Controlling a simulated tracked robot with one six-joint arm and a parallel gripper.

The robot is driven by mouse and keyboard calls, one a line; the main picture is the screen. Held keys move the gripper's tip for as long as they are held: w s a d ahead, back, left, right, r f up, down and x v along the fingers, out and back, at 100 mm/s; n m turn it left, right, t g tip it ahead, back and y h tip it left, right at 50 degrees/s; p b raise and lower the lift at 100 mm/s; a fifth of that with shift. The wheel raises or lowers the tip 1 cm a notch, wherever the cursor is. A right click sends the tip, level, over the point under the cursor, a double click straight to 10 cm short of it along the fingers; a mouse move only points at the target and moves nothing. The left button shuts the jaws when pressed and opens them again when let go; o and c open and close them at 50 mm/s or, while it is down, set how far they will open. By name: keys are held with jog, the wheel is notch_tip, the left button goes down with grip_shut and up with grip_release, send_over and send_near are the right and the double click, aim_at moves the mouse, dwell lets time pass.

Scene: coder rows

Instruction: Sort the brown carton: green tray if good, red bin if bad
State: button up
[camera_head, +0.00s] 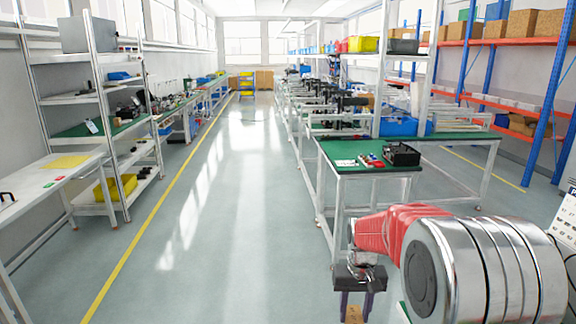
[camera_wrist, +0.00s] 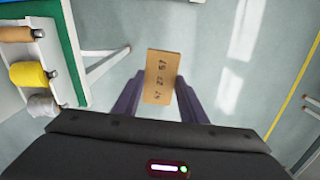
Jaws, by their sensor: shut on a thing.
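The brown carton (camera_wrist: 161,84) is between the two dark purple fingers of my gripper (camera_wrist: 157,90) in the wrist view. Its visible face is flat, with dark printed digits that I cannot read surely. My gripper is shut on it and holds it above the grey floor. In the head view my gripper (camera_head: 357,305) is at the bottom, right of centre, and the top of the carton (camera_head: 354,315) shows at the frame's lower edge. The carton's other faces are hidden. I cannot make out a green tray or a red bin in either view.
A green-topped bench (camera_head: 345,150) with small coloured parts and a black box (camera_head: 401,154) stands just beyond my arm. A spool rack with a yellow spool (camera_wrist: 30,74) is left in the wrist view. Shelves (camera_head: 100,100) line the left. The central aisle (camera_head: 215,200) is clear.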

jog(key=shift+a+f, duration=0.15)
jog(key=shift+a, duration=0.85)
jog(key=shift+d, duration=0.15)
